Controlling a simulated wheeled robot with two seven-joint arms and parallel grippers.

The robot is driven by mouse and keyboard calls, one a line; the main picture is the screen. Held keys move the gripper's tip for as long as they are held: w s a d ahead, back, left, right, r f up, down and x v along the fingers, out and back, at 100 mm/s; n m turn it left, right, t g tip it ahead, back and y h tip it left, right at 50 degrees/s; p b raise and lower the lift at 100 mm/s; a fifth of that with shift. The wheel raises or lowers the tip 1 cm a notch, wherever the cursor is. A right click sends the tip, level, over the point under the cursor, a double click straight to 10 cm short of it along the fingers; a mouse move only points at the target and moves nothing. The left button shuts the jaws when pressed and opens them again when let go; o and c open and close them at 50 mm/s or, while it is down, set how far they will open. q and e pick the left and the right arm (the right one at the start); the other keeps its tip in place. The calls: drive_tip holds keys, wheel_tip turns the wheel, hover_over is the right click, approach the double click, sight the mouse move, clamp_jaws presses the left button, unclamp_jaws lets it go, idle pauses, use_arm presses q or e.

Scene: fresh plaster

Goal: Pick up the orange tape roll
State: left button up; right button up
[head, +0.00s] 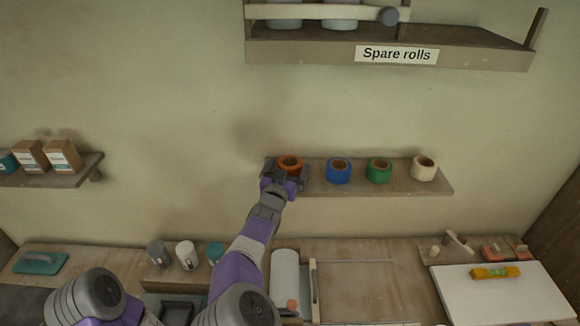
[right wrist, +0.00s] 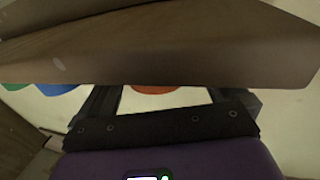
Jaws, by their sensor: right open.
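The orange tape roll (head: 290,162) sits at the left end of a small wall shelf (head: 405,185), its lower front partly hidden by my right gripper. My right gripper (head: 285,176) is open at the shelf's left end, with its fingers on either side of the roll. In the right wrist view, a strip of the orange roll (right wrist: 155,89) shows between the fingers of the right gripper (right wrist: 158,98). The shelf board hides the rest there. I cannot tell whether the fingers touch the roll. My left gripper is out of view.
A blue roll (head: 339,171), a green roll (head: 379,171) and a cream roll (head: 424,168) stand to the right on the same shelf. A higher shelf labelled "Spare rolls" (head: 397,54) hangs above. Below is a workbench (head: 365,290) with jars and tools.

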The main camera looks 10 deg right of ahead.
drive_tip(key=shift+s+r, duration=0.15)
drive_tip(key=shift+s, duration=0.15)
drive_tip(key=shift+w, duration=0.15)
drive_tip(key=c, duration=1)
drive_tip(key=shift+c, duration=0.3)
